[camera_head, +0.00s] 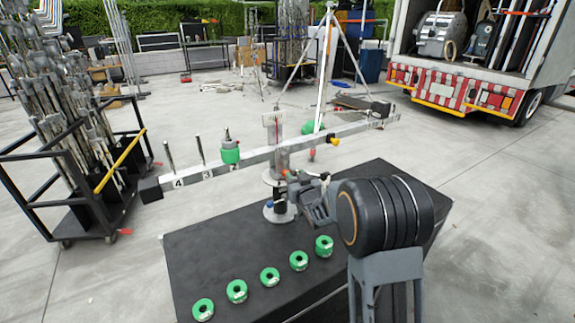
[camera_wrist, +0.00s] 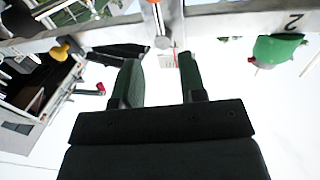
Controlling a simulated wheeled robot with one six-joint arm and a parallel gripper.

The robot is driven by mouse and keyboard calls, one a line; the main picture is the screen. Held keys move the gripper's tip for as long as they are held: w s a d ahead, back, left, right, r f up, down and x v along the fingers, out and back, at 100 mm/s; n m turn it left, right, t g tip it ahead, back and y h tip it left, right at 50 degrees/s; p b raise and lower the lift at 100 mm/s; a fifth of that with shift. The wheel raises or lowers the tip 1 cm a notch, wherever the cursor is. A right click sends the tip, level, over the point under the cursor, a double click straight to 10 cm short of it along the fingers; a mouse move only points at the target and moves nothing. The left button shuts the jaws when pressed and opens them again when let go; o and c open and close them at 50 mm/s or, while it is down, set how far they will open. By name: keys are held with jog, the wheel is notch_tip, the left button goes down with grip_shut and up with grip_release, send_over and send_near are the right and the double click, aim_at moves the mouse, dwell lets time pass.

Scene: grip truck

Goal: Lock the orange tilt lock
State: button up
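My arm partly hides this area.
A green weight (camera_head: 230,153) sits on the beam, also in the wrist view (camera_wrist: 277,49). A yellow knob (camera_head: 333,141) is on the beam's right part. Several green rings (camera_head: 237,291) lie on the black table (camera_head: 197,258). A pole rack stands left, a truck right.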

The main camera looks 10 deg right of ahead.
aim_at(285, 164)
jog(key=w, duration=0.5)
jog(key=w+a, duration=0.1)
jog(key=w, duration=0.2)
jog(key=shift+w+p, duration=0.1)
jog(key=shift+p, duration=0.3)
jog(key=shift+c, duration=0.3)
grip_shut()
